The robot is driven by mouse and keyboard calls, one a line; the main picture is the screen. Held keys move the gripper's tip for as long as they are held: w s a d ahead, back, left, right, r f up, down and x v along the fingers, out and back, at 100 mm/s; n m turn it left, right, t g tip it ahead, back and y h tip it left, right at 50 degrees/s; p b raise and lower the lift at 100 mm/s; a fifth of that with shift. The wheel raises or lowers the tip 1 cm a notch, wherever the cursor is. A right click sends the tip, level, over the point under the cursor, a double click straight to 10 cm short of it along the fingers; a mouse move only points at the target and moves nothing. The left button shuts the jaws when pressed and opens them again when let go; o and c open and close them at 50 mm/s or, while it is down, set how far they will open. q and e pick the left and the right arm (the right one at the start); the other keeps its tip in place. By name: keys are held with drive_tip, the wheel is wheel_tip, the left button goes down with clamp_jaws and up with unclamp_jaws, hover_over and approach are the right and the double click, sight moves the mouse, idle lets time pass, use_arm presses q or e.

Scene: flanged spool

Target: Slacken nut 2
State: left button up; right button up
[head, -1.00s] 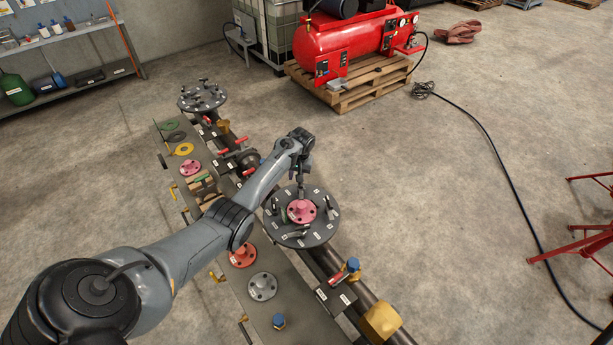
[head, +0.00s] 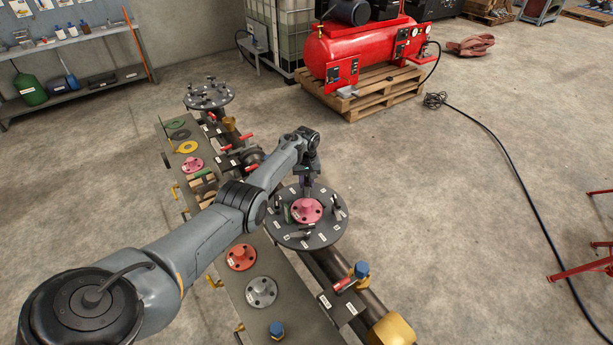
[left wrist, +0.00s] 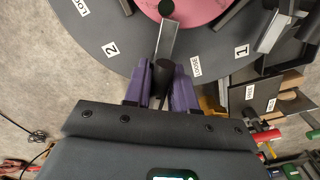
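A dark round plate (head: 330,236) carries a pink flanged spool (head: 307,210), with several metal clamp levers around it. In the left wrist view the plate (left wrist: 95,32) bears tags reading "2" and "1" and smaller word tags, and the pink flange (left wrist: 205,8) is at the top. My left gripper (head: 308,188) is over the plate's far side. In the left wrist view its purple fingers (left wrist: 160,85) stand either side of a black-ended lever (left wrist: 164,72) between the two numbers. I cannot tell if they grip it. Nut 2 itself cannot be made out. My right gripper is out of view.
A bench (head: 258,318) left of the plate holds red and grey flanges. A dark pipe (head: 325,270) with a blue-capped valve (head: 360,270) runs under the plate. A second dark plate (head: 208,96) stands farther back. The floor to the right is open, with a black hose (head: 505,165).

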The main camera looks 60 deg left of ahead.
sight(307, 178)
use_arm(q)
drive_tip(key=n, duration=0.4)
drive_tip(key=shift+d+r, duration=0.1)
drive_tip(key=shift+n+b, duration=0.4)
drive_tip(key=shift+n, duration=0.7)
drive_tip(key=n+b, duration=0.1)
drive_tip(key=n, duration=0.2)
drive_tip(key=n+b, duration=0.2)
drive_tip(key=n, duration=0.1)
drive_tip(key=shift+n, duration=0.4)
drive_tip(key=shift+r+n+p, duration=0.4)
drive_tip(key=shift+n+p, duration=0.3)
drive_tip(key=shift+p, duration=0.35)
drive_tip(key=n, duration=0.3)
drive_tip(key=shift+f, duration=0.15)
drive_tip(key=n, duration=0.3)
drive_tip(key=shift+f, duration=0.15)
drive_tip(key=shift+n, duration=0.7)
drive_tip(key=shift+r+m+p, duration=0.25)
drive_tip(key=shift+m+p, duration=0.2)
drive_tip(key=shift+m, duration=0.95)
wheel_tip(307, 178, up, 5)
drive_tip(key=p, duration=0.4)
drive_tip(key=shift+p, duration=0.4)
drive_tip(key=shift+r+p, duration=0.8)
